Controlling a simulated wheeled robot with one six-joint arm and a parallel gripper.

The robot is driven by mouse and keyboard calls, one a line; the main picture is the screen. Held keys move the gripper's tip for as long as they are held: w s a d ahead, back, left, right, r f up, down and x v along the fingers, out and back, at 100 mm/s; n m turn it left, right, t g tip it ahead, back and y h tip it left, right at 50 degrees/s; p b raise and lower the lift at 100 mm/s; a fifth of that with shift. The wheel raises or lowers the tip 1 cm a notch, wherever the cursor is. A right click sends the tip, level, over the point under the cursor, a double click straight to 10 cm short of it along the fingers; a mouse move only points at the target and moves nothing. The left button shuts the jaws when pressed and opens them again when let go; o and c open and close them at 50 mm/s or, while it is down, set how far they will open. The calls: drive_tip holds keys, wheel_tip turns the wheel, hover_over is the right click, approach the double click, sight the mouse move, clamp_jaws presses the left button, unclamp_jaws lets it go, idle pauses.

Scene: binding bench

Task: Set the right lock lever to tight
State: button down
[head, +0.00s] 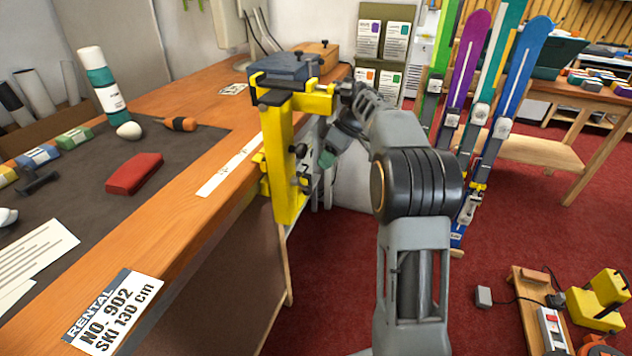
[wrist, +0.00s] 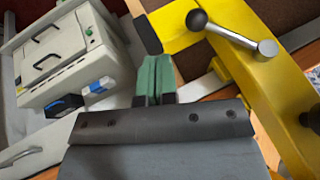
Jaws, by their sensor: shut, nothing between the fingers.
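A yellow ski vise (head: 281,160) is clamped at the bench's edge in the head view. A silver lever with a black ball knob (wrist: 232,34) sits on the yellow vise body (wrist: 240,75) in the wrist view. The lever slants from the knob at upper left to its pivot at lower right. My gripper (wrist: 158,62) has its green fingers together and empty. They are left of and below the knob, with a visible gap in the picture. In the head view my gripper (head: 328,157) is beside the vise, partly hidden by my arm. Lever markings cannot be read.
A dark knob (wrist: 312,120) stands out from the vise at the right. Skis (head: 490,90) stand behind my arm. The bench (head: 215,160) carries a red block (head: 134,173) and a screwdriver (head: 181,124). Red floor (head: 350,290) is open in front.

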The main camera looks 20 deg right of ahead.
sight(305, 187)
drive_tip(key=shift+s+a+f+b, duration=0.4)
drive_tip(key=shift+s+a+f, duration=0.25)
drive_tip(key=shift+a+f, duration=0.2)
drive_tip(key=shift+s+a+f+b, duration=0.35)
drive_tip(key=shift+s+a+f, duration=0.35)
drive_tip(key=shift+a, duration=0.25)
drive_tip(key=shift+p, duration=0.3)
drive_tip(key=s+f+g+y+p, duration=0.1)
drive_tip(key=p, duration=0.1)
drive_tip(key=a+f+m+g+y+p, duration=0.1)
drive_tip(key=g+y+p, duration=0.1)
drive_tip(key=shift+s+a+f, duration=0.2)
drive_tip(key=shift+s+f, duration=0.2)
drive_tip(key=shift+s+a+f, duration=0.5)
drive_tip(key=shift+s+f, duration=0.05)
drive_tip(key=shift+s, duration=0.15)
